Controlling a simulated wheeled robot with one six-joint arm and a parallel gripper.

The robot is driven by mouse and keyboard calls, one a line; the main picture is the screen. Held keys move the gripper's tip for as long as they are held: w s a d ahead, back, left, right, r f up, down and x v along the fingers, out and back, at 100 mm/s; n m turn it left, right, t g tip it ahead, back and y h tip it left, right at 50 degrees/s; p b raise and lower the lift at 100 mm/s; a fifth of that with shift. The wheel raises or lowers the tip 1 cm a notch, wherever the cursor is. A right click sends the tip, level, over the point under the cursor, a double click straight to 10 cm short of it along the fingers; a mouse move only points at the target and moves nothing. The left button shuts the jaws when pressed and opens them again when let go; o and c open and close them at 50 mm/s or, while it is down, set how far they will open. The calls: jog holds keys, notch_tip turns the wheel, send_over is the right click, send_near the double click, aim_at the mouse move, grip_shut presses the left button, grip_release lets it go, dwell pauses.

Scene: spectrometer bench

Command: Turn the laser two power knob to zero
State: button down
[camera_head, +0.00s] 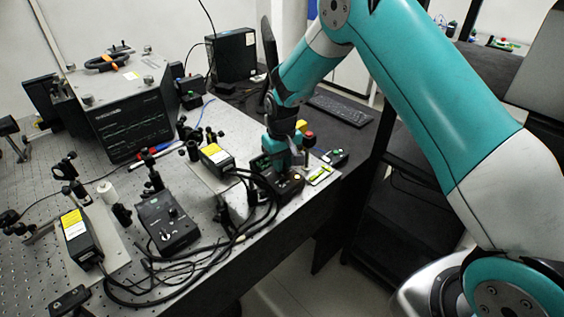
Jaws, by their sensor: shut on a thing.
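Two black laser control boxes stand on the optical bench. The left control box (168,222) shows its knob and several small controls on its top face, with nothing touching it. The right control box (289,189) is under my gripper (284,171), which points down onto its top face. My gripper is shut on the knob there. The knob is hidden behind the fingers, so its angle cannot be told. Any label saying which box is laser two is too small to read.
Laser heads with yellow labels (76,236) (215,156) stand beside the boxes. Thick black cables (222,246) loop along the bench's front edge. A large black instrument (130,118) stands behind, and a red-topped button (309,138) is close to my gripper.

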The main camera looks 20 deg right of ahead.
jog(key=shift+w+r, duration=0.1)
jog(key=c, duration=1.3)
grip_release()
notch_tip(320, 180, up, 17)
jog(key=b, duration=0.3)
jog(key=shift+r, duration=0.2)
jog(key=s+a+r+n+y, duration=0.1)
jog(key=s+a, duration=0.1)
jog(key=s, duration=0.9)
jog(key=s+a+r+n+y, duration=0.1)
jog(key=s+a+n, duration=0.1)
jog(key=s, duration=0.9)
jog(key=s+a+r+n+y, duration=0.1)
jog(key=s+a+y, duration=0.1)
jog(key=s, duration=0.9)
jog(key=shift+s+a+r+n, duration=0.25)
jog(key=shift+a+n, duration=0.15)
jog(key=shift+a, duration=0.2)
